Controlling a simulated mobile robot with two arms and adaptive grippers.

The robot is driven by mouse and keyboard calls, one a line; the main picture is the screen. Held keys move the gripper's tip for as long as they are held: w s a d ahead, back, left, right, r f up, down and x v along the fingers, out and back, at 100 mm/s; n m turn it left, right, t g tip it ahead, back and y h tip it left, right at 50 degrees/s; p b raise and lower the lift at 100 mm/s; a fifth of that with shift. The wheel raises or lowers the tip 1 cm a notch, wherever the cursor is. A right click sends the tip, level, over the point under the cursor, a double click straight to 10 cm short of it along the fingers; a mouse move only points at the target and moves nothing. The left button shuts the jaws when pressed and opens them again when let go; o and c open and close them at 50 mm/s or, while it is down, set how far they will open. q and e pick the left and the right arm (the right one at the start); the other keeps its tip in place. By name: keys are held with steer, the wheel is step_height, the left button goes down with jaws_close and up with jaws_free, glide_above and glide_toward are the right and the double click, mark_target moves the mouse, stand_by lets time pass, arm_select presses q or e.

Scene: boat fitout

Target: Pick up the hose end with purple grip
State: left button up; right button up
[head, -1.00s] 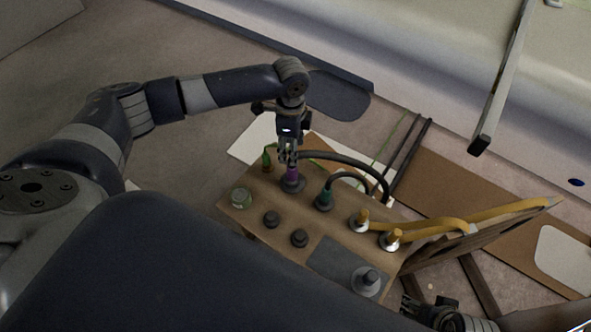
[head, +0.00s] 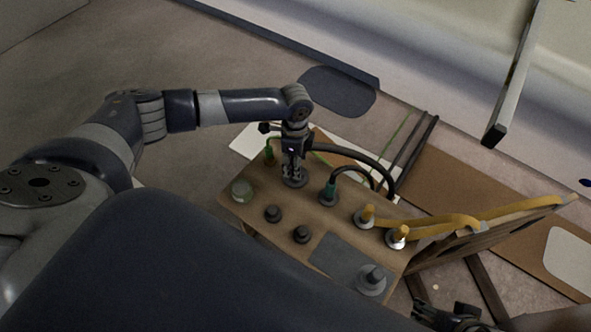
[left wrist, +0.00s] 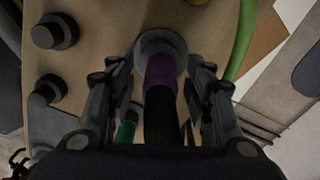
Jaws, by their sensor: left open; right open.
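The hose end with the purple grip (left wrist: 161,75) stands in a round grey socket (left wrist: 160,45) on a wooden panel. In the left wrist view the open fingers of my left gripper (left wrist: 160,95) are on either side of it, with a gap showing on each side. In the head view my left gripper (head: 293,170) is low over that socket and hides the purple grip. A black hose runs from there to the right. My right gripper (head: 432,314) is open at the bottom right edge, away from the panel.
The wooden panel (head: 255,207) also carries a green-gripped hose end (head: 329,191), a smaller green connector (head: 269,154), two yellow hose ends (head: 398,234), dark knobs (head: 301,234) and a jar (head: 241,190). A green hose (left wrist: 242,40) passes close to my left fingers.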

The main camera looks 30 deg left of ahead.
arm_select(q)
jaws_close()
stand_by(0.3)
step_height(320, 180, up, 6)
steer(key=shift+f+p, duration=0.2)
steer(key=shift+p, duration=1)
step_height(320, 180, up, 4)
steer(key=shift+f+p, duration=0.25)
steer(key=shift+p, duration=0.2)
steer(key=shift+r, duration=0.45)
arm_select(e)
steer(key=shift+x, duration=1.25)
steer(key=shift+w+a, duration=0.1)
steer(key=shift+w, duration=0.05)
